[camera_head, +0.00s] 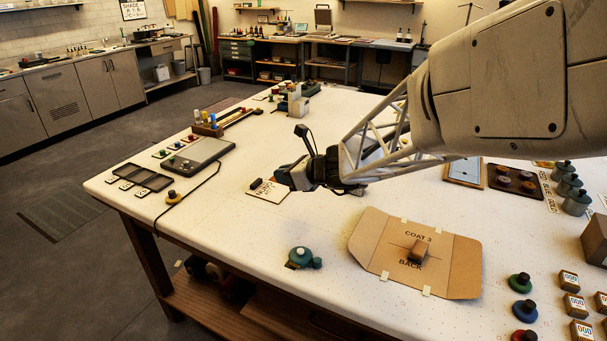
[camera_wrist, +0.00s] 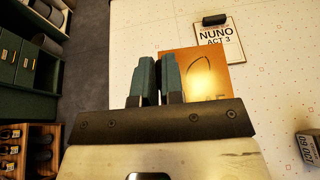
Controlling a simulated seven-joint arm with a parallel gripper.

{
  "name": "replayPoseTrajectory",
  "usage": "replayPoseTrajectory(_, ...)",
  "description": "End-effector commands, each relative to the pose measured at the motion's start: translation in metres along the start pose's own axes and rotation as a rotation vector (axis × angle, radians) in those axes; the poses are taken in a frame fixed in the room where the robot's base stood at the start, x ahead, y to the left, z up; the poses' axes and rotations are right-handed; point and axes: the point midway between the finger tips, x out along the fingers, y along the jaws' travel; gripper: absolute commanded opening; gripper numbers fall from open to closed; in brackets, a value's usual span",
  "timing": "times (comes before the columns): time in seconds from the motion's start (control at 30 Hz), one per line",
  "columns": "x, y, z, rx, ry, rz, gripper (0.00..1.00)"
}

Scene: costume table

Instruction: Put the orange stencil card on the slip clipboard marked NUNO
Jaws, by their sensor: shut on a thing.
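The orange stencil card (camera_wrist: 205,68) is square, with a dark curved line and part of some lettering. My gripper (camera_wrist: 158,78) is shut on its left part in the wrist view; its fingers hide that side. The clipboard marked NUNO (camera_wrist: 217,44) reads NUNO ACT 3 and has a black clip at its far end. The card lies across the clipboard's near edge in this view; I cannot tell whether they touch. In the head view my gripper (camera_head: 284,177) is low over a small clipboard with a dark clip (camera_head: 268,190), its lettering too small to read surely.
In the head view a brown COAT 3 BACK folder (camera_head: 450,262) lies right of my gripper. A dark tablet (camera_head: 200,156) and a compartment tray (camera_head: 144,177) are at left. The table between is largely clear.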

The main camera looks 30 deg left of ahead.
Motion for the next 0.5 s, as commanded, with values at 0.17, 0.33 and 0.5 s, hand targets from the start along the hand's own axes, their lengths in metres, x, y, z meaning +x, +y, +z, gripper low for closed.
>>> replayPoseTrajectory(0.17, 0.016, 0.019, 0.001, -0.011, 0.002, 0.036, 0.0)
replayPoseTrajectory(0.33, 0.028, 0.017, -0.032, -0.01, 0.002, 0.034, 0.0)
replayPoseTrajectory(0.5, 0.04, 0.017, -0.061, -0.011, 0.002, 0.032, 0.0)
